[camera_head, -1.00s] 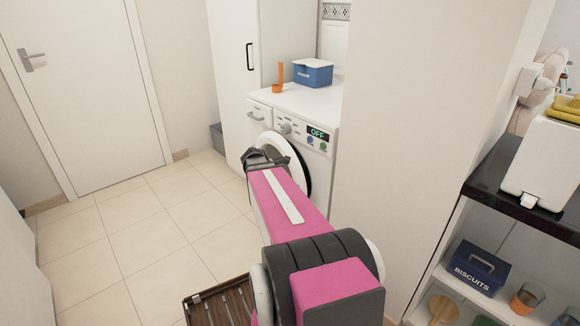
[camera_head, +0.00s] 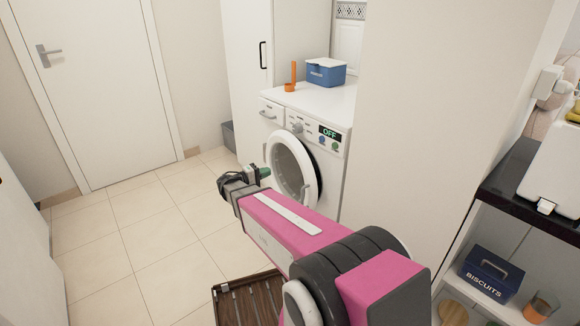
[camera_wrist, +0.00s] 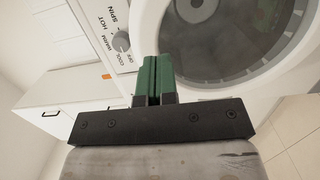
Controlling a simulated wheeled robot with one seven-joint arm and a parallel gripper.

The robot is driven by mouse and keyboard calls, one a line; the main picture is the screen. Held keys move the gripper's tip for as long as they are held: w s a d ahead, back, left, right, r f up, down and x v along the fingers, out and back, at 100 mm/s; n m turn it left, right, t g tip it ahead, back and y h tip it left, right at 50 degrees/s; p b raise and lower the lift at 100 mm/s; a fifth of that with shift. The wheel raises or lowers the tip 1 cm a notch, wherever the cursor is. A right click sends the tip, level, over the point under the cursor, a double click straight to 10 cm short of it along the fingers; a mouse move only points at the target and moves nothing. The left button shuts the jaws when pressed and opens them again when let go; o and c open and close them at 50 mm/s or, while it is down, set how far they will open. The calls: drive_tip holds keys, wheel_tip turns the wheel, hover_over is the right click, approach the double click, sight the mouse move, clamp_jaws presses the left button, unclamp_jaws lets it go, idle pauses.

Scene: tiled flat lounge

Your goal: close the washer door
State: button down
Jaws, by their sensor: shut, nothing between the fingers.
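The white washer (camera_head: 328,150) stands against the back wall. Its round door (camera_head: 274,150), with a white rim and dark glass, shows on the washer's front.
A blue box (camera_head: 325,72) and an orange holder (camera_head: 290,86) are on the washer top. A tall white cabinet (camera_head: 252,50) stands left of it. A brown slatted crate (camera_head: 250,300) is on the floor below my arm. Tiled floor (camera_head: 130,235) to the left is clear.

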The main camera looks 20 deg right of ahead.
sight(298, 161)
drive_tip(key=x, duration=1.3)
drive_tip(key=shift+d, duration=0.25)
drive_tip(key=shift+w+d, duration=0.1)
